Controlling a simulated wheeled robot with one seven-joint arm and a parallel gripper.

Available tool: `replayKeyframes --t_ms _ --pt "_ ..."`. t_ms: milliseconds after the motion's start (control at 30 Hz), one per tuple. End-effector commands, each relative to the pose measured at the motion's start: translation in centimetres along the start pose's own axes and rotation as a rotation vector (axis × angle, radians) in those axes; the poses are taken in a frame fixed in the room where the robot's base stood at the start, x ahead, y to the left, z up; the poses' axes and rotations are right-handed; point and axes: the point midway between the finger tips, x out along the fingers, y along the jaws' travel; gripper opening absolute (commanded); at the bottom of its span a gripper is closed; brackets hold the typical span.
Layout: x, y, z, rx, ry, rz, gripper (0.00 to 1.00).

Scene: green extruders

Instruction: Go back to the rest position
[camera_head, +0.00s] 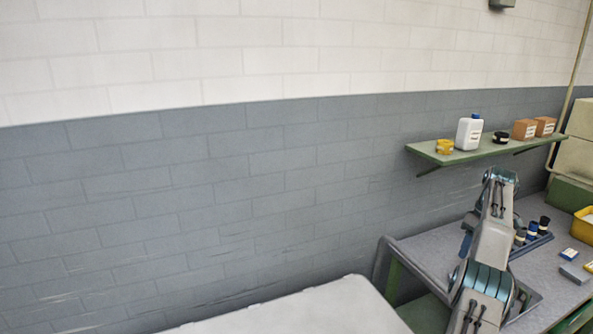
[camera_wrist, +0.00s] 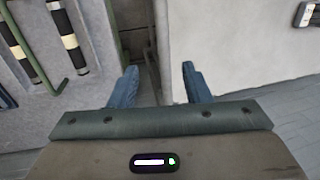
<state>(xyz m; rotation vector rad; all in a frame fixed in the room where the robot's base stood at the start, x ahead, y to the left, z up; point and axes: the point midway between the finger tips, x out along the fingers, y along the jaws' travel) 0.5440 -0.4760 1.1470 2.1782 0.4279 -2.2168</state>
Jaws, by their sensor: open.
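My gripper (camera_wrist: 158,87) shows in the wrist view with its two blue fingers apart and nothing between them. Past the fingertips lie a dark gap and the edge of a pale grey surface. In the head view my arm reaches over the grey worktable (camera_head: 435,245) at the right, and the fingers are mostly hidden behind it.
A green shelf (camera_head: 440,157) above the table holds a white bottle (camera_head: 468,134), a yellow tin (camera_head: 444,146) and brown boxes (camera_head: 524,129). Dark cylinders (camera_head: 532,233) stand in a rack on the table. A yellow bin (camera_head: 584,226) is at the right edge. A pale surface (camera_head: 310,310) lies left of the table.

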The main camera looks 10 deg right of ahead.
Motion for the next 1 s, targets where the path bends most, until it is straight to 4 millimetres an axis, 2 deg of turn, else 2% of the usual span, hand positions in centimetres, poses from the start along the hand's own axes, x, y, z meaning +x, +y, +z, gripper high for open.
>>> replayKeyframes --t_ms 167,267,400,600,800,1000 --pt "-1.4 -1.8 -1.7 -0.002 0.000 0.020 0.44" --pt "-2.6 -3.9 -3.3 0.002 0.000 0.039 0.44" --pt "-4.3 -7.4 -5.4 0.009 0.004 0.070 0.44" --pt "-6.2 -12.7 -7.3 0.021 0.017 0.111 0.44" --pt "-7.5 -18.5 -8.1 0.034 0.036 0.149 0.44" --pt "-8.1 -24.3 -7.7 0.049 0.060 0.182 0.44"
